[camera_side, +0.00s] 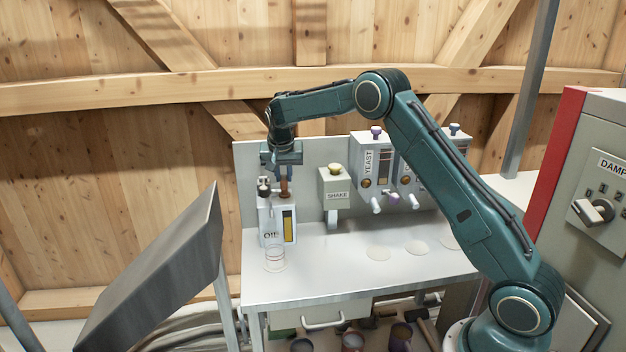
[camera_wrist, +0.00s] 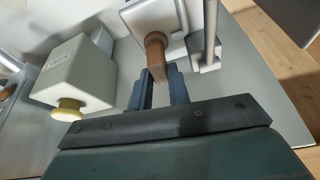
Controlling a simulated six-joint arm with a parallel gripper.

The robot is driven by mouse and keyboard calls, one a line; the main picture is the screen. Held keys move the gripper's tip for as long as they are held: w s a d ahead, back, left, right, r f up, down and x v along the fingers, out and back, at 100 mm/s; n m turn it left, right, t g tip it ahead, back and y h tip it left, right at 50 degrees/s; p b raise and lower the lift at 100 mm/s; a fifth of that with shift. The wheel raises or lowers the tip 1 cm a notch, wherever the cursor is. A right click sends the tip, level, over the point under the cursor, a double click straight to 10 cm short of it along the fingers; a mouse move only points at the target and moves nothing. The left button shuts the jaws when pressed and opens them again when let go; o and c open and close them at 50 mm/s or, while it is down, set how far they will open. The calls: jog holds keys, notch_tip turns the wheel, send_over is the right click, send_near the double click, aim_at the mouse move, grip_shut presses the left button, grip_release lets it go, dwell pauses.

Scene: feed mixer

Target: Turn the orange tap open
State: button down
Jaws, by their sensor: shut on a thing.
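The orange tap (camera_side: 285,188), brownish-orange, stands on top of the white OIL dispenser (camera_side: 267,222) at the left end of the bench. In the wrist view the tap (camera_wrist: 156,50) has a round upper part and a flat handle pointing down toward my gripper. My gripper (camera_wrist: 161,88) has its two dark fingers on either side of the handle's end and is shut on it. In the side view my gripper (camera_side: 275,178) points down just above the dispenser. The exact contact is partly hidden there.
A clear cup (camera_side: 275,258) stands before the dispenser. The SHAKE box (camera_side: 336,186) with a yellow knob is close on the right, and the YEAST box (camera_side: 369,163) stands beyond. The front of the bench (camera_side: 340,285) is clear.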

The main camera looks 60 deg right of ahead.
aim_at(284, 177)
jog(key=m+g, duration=0.1)
jog(key=m, duration=0.4)
jog(key=shift+w+g+h, duration=0.1)
jog(key=shift+g+h, duration=0.3)
jog(key=shift+m, duration=0.5)
jog(key=c, duration=1.3)
grip_release()
jog(key=shift+r, duration=0.1)
jog(key=shift+v, duration=1.55)
jog(key=a, duration=0.4)
jog(key=s+a, duration=0.1)
jog(key=a, duration=0.7)
jog(key=shift+s, duration=0.25)
